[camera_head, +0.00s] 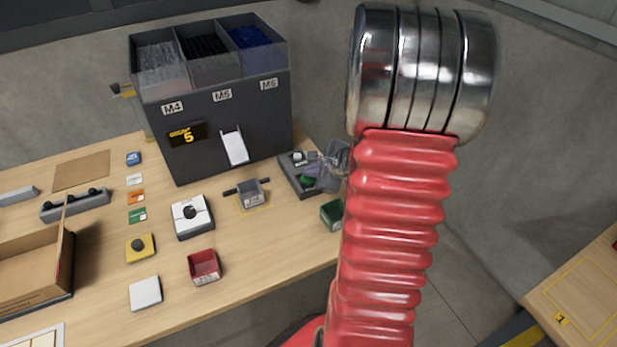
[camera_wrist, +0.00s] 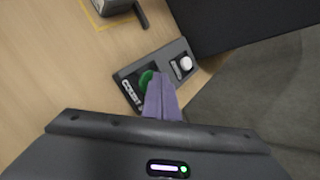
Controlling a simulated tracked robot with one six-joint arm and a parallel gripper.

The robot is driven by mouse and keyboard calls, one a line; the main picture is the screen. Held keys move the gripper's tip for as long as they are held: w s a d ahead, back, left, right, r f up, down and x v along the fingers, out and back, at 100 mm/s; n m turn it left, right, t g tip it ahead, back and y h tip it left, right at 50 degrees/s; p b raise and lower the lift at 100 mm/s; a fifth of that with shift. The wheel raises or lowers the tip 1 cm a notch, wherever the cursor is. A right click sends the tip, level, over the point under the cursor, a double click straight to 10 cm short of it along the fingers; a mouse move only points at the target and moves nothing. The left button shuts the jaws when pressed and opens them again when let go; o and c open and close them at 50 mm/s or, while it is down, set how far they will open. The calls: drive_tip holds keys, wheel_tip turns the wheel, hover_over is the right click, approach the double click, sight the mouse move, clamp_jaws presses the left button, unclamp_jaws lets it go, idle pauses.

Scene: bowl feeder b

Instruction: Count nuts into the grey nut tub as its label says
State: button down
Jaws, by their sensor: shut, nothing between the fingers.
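The grey nut tub (camera_head: 251,196) stands upright inside a yellow outline on the bench, before the feeder's white chute (camera_head: 235,148). Its label is too small to read, and its contents cannot be made out. The dark feeder (camera_head: 230,125) has bins marked M4, M5 and M6, and its display (camera_head: 187,135) reads 5. The control box (camera_head: 290,181) right of the tub has a white knob (camera_wrist: 186,64) and a green button (camera_wrist: 146,78). My gripper (camera_wrist: 160,82) is shut and empty, its purple fingertips at the green button and partly hiding it. I cannot tell whether they touch.
A red tub (camera_head: 204,266), a green tub (camera_head: 332,214) and a white scale-like box with a dark knob (camera_head: 193,217) stand nearby. A cardboard box (camera_head: 35,270) is at the left. My red arm hides the bench's right end.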

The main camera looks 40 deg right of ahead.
sight(311, 180)
drive_tip(key=shift+f, duration=0.15)
idle(0.3)
drive_tip(key=shift+r, duration=0.85)
drive_tip(key=shift+r, duration=2.5)
